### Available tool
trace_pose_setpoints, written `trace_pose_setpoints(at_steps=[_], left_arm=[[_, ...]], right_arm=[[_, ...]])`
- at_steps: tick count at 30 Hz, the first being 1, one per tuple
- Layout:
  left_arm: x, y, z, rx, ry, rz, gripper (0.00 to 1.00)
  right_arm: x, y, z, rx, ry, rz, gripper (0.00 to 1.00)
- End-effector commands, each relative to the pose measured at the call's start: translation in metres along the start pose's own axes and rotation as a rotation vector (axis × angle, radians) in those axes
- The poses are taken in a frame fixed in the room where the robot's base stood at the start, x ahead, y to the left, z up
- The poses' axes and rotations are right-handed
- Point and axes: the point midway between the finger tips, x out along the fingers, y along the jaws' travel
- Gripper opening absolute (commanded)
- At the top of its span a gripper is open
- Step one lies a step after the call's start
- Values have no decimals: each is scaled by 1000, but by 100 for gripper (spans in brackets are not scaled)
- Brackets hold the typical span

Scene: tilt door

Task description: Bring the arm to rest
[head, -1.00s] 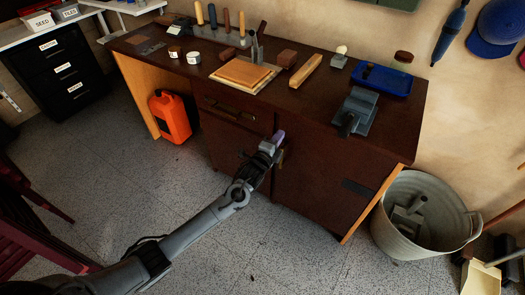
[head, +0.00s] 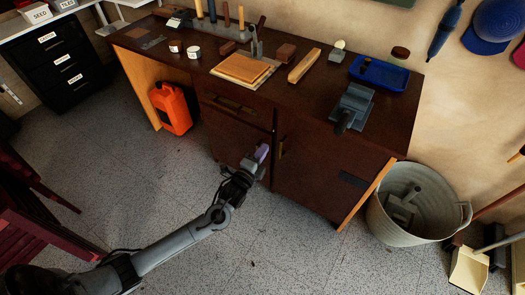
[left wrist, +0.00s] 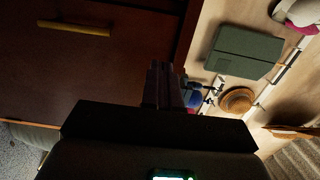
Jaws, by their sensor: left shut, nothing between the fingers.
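My left gripper (head: 260,156) is in front of the dark brown workbench cabinet (head: 320,165), near the gap between its two lower doors. It is shut with nothing between its fingers. It also shows in the left wrist view (left wrist: 163,85), dark and partly in shadow. In the head view it appears apart from the brass door handle (head: 281,149), which is just to its right. Both lower doors look closed. My right gripper is not in view.
The benchtop holds a vise (head: 353,107), a blue tray (head: 380,74) and wooden boards (head: 243,68). An orange jerrycan (head: 171,108) stands left under the bench. A metal tub (head: 412,212) stands on the right, and dark red chairs (head: 35,215) at the left. The middle floor is clear.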

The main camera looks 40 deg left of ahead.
Motion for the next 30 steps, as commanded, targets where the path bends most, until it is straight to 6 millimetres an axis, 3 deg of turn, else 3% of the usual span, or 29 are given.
trace_pose_setpoints(at_steps=[8, 13, 16, 20, 24, 30], left_arm=[[-3, 2, 0, 1, 0, 10, 0], [-32, 18, -2, -11, -4, 84, 0], [-62, 14, -11, -50, 0, 125, 0], [-110, -8, -34, -161, 10, 239, 0], [-169, -35, -59, -417, -27, 481, 0], [-244, -79, -78, -765, -187, 815, 0]], right_arm=[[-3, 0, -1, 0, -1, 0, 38], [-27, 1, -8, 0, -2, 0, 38], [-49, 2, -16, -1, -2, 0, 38], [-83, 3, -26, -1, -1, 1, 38], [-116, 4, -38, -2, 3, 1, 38], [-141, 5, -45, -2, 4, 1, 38]])
